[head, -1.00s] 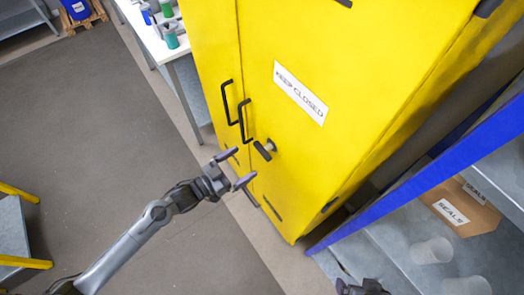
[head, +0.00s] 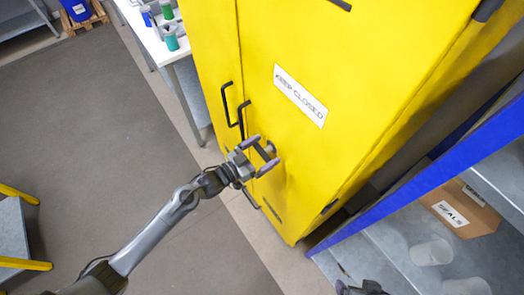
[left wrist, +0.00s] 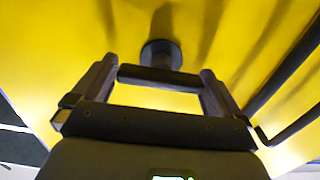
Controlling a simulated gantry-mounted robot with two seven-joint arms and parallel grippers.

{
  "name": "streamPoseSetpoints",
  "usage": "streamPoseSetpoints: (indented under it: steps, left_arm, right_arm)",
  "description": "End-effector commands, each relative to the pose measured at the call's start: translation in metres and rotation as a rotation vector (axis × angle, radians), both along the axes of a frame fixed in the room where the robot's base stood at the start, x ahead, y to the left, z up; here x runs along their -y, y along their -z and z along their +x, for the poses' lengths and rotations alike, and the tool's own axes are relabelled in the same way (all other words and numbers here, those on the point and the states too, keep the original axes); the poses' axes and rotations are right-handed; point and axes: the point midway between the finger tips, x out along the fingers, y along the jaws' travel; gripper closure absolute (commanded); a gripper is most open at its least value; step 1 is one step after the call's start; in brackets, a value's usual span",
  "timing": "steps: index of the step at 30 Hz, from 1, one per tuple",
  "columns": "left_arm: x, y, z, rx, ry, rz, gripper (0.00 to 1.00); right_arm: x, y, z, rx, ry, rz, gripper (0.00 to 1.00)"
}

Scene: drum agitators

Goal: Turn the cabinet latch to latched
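The yellow cabinet (head: 300,150) has a dark latch handle on its right door. In the left wrist view the latch (left wrist: 160,76) is a dark bar in front of a round base on the yellow door. My left gripper (head: 262,154) is at the latch, with its fingers apart on either side of it. The bar spans most of the gap between the fingers in the left wrist view; I cannot tell whether they touch its ends. In the head view the gripper partly hides the latch. A dark part of my right arm (head: 362,288) shows at the bottom edge; its fingers are unclear.
Two black door handles (head: 228,105) stand out left of the latch. A KEEP CLOSED sign (head: 300,96) is above it. A blue-edged shelf (head: 420,180) with a SEALS box (head: 462,208) and clear cups is at right. The floor at left is open.

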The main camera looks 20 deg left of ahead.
Motion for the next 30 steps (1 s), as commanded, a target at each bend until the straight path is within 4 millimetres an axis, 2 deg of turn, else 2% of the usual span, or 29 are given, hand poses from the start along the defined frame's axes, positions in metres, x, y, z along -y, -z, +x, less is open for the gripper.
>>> streamPoseSetpoints:
  steps: [1,7,19,30]
  left_arm:
    - [-0.0001,0.0000,-0.0001,0.000,0.000,0.000,0.06]
    - [-0.0001,-0.0001,-0.0002,0.000,0.000,0.000,0.36]
    - [0.0003,-0.0002,-0.0004,0.042,0.001,0.065,0.36]
    - [0.0013,0.0005,-0.0012,0.200,0.002,0.309,0.36]
  right_arm:
    - [0.0003,0.0001,0.0000,0.000,-0.001,-0.001,0.07]
    - [0.0016,0.0004,-0.0001,0.000,-0.004,-0.007,0.07]
    - [0.0018,0.0003,-0.0002,-0.001,-0.005,-0.007,0.07]
    - [0.0003,0.0006,-0.0002,-0.001,-0.001,-0.001,0.07]
